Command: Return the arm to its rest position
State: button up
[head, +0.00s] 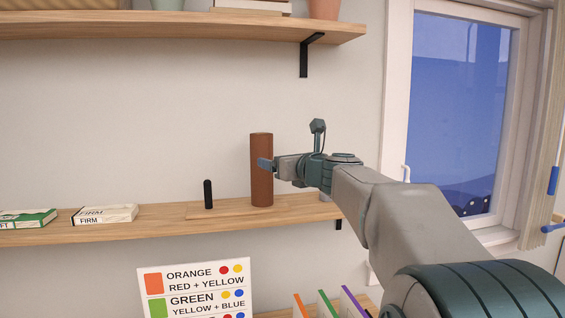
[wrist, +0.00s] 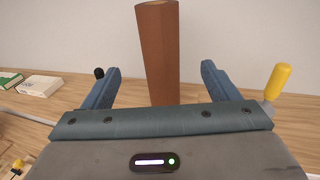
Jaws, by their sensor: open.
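My arm reaches out over the lower wall shelf from the right in the head view. My gripper (head: 266,164) is at a brown cylinder (head: 261,185) that stands upright on a thin wooden board (head: 225,211) on the shelf. In the wrist view my gripper (wrist: 160,85) is open, with one blue finger on each side of the cylinder (wrist: 160,50) and a visible gap on both sides. I see no contact between the fingers and the cylinder.
A black peg (head: 208,194) stands left of the cylinder. A white box (head: 104,214) and a green box (head: 28,218) lie further left on the shelf (head: 155,215). An upper shelf (head: 180,26) with a black bracket (head: 305,55) is above. A yellow-handled object (wrist: 277,82) stands at right. A window (head: 455,110) is right.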

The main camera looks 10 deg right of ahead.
jog(key=s+a+f+n+g, duration=0.4)
jog(key=s+f+n, duration=0.4)
jog(key=f+n, duration=0.1)
jog(key=s+a+f+n+g, duration=0.4)
jog(key=s+a+f+n, duration=0.1)
jog(key=s+f+n, duration=0.4)
jog(key=s+d+f+n+g+h, duration=0.2)
jog(key=s+d+f+n+g, duration=0.1)
jog(key=s+f+n, duration=0.4)
jog(key=s+d+f+n+g+h, duration=0.2)
jog(key=s+f+n, duration=0.5)
jog(key=s, duration=0.4)
jog(key=shift+s+d+f+n+g+h, duration=0.2)
jog(key=shift+d+f+n+g+h, duration=0.2)
jog(key=shift+f, duration=0.4)
